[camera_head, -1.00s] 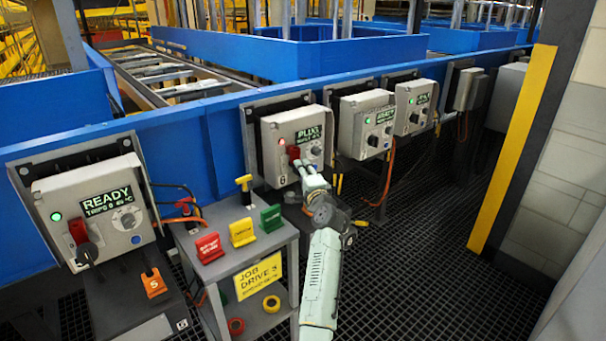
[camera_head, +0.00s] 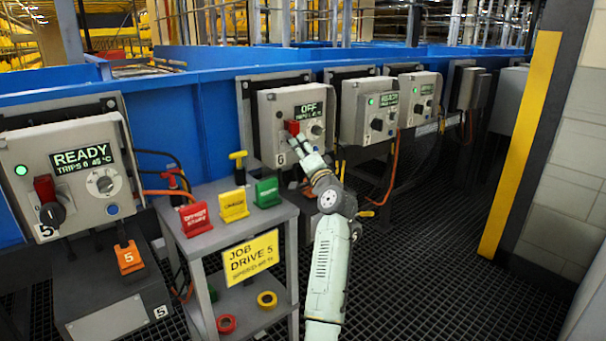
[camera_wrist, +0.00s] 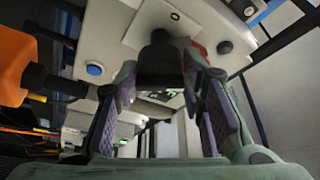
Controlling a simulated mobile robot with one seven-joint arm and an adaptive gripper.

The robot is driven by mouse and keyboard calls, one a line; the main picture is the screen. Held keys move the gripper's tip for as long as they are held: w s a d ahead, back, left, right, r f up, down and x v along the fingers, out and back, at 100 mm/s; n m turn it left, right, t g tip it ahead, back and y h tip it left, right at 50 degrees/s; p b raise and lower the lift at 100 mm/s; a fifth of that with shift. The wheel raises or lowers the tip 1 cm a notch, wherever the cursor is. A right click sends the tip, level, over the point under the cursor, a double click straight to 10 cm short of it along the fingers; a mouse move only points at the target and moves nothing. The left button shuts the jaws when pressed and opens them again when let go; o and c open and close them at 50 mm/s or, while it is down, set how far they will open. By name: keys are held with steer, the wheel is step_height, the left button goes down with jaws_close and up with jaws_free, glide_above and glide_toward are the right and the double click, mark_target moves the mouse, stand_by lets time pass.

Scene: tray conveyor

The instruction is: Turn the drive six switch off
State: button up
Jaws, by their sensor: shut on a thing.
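The drive six box (camera_head: 265,140) is grey and stands mid-picture in the head view, marked 6. Its display (camera_head: 309,110) reads OFF. A red part (camera_head: 291,127) shows on its front, left of a round dial (camera_head: 317,130). My gripper (camera_head: 298,146) is at the box front, just below the red part. In the wrist view, my gripper (camera_wrist: 158,88) is shut on a black knob (camera_wrist: 160,55) in front of a pale plate (camera_wrist: 178,20). A bit of red (camera_wrist: 196,48) shows beside the knob. My fingers and the knob's own body hide its exact setting.
The drive five box (camera_head: 60,170) at left reads READY, with a green lamp. A small table (camera_head: 190,245) holds red, yellow and green tags. Two more boxes (camera_head: 368,112) stand to the right with green lamps. The grated floor (camera_head: 430,250) at right is clear.

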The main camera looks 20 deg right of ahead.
steer(key=n+b, duration=0.2)
steer(key=b, duration=0.2)
steer(key=f+n+t+y+b, duration=0.1)
steer(key=n+b, duration=0.1)
steer(key=b, duration=0.2)
steer(key=shift+f, duration=0.15)
steer(key=n+y+b, duration=0.2)
steer(key=n+b, duration=0.1)
steer(key=b, duration=0.1)
steer(key=shift+w+d+n, duration=0.1)
steer(key=shift+d+n, duration=0.05)
steer(key=shift+n, duration=0.25)
steer(key=n+y+b, duration=0.1)
steer(key=n, duration=0.1)
steer(key=r+n+y+b, duration=0.1)
steer(key=n, duration=0.1)
steer(key=shift+n, duration=0.3)
steer(key=shift+d+n+y, duration=0.15)
steer(key=shift+n+y, duration=0.95)
steer(key=shift+n, duration=0.8)
steer(key=o, duration=1.1)
steer(key=shift+o, duration=0.2)
